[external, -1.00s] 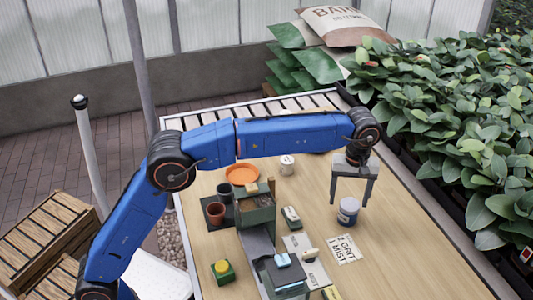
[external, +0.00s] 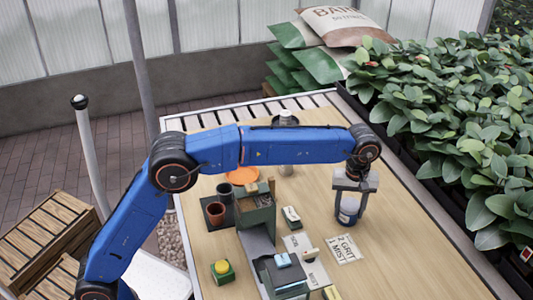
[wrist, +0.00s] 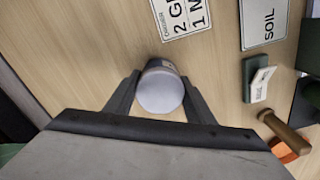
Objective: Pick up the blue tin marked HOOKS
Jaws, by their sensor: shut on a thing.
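The blue tin (external: 348,209) with a pale lid stands upright on the wooden table top, right of centre. Its lid faces the camera in the wrist view (wrist: 161,91). The writing on its side is too small or hidden to read. My gripper (external: 348,216) has come down over the tin from above and is shut on it, one finger on each side. In the wrist view the two dark fingers (wrist: 160,96) flank the tin closely. The tin appears to rest on the table.
A card reading 2 GRIT 1 MIST (external: 343,249) lies just in front of the tin. A green block with a white label (external: 291,217), an orange dish (external: 242,176) and a SOIL card (wrist: 265,22) are nearby. Leafy plants (external: 460,130) line the right edge.

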